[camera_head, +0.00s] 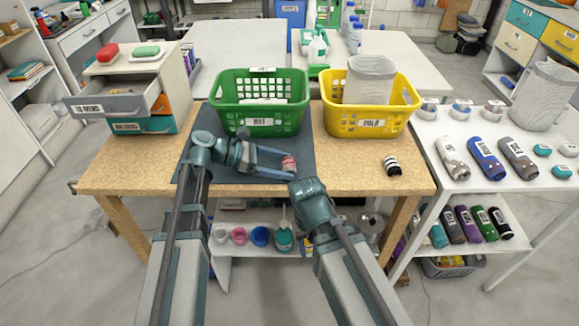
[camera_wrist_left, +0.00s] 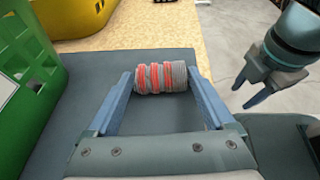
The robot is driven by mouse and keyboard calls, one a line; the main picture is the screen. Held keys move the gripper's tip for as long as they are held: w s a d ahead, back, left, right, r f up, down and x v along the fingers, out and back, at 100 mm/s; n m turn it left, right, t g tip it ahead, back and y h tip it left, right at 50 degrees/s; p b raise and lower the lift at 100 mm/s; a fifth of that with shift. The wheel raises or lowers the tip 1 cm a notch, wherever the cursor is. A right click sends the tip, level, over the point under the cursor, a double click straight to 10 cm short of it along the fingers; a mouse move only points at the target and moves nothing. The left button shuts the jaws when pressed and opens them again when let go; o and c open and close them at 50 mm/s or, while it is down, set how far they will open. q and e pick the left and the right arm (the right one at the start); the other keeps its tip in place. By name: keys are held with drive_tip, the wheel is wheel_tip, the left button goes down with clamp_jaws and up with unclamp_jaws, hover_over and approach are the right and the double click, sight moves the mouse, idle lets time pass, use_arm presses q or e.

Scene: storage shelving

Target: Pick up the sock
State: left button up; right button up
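A rolled sock (camera_head: 288,165), grey with red stripes, lies at the dark mat's right side. In the left wrist view the sock (camera_wrist_left: 162,78) sits crosswise between the fingertips. My left gripper (camera_head: 286,166) has its fingers spread on both sides of the sock, with very little gap at its ends; I see no clear grip. My right gripper (camera_wrist_left: 248,88) shows in the left wrist view with two fingers apart and nothing between them. In the head view its fingers are hidden behind its own wrist.
A green basket (camera_head: 260,122) and a yellow basket (camera_head: 368,125) stand at the table's back. A black-and-white roll (camera_head: 392,165) lies at the right. A drawer unit (camera_head: 122,100) stands at the left. The wooden top between mat and black-and-white roll is clear.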

use_arm(q)
drive_tip(key=c, duration=0.4)
wheel_tip(320, 180, up, 10)
drive_tip(key=p, duration=1)
